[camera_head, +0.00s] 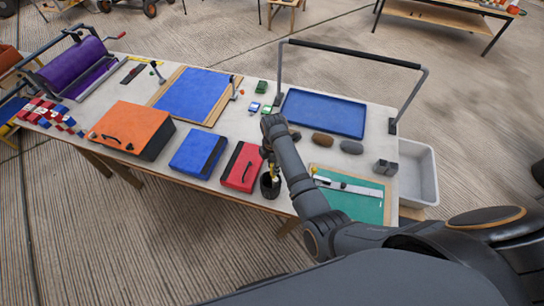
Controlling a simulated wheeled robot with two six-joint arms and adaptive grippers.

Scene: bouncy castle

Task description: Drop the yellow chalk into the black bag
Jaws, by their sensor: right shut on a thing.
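A small black open-topped container (269,188), which looks like the black bag, stands at the table's front edge, right of a red case. My right gripper (271,162) points down just above it, with its arm reaching in from the lower right. It is shut on a small yellow piece (274,171), which looks like the yellow chalk, at or just over the container's mouth. Whether the chalk's lower end is inside the mouth is too small to tell. The fingers are partly hidden by my wrist. My left gripper is not in view.
A red case (243,167), a blue case (198,154) and an orange box (130,128) line the front edge to the left. A green mat (350,205) with a ruler lies right, beside my forearm. A blue tray (322,112) under a tall handle frame (350,54) stands behind.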

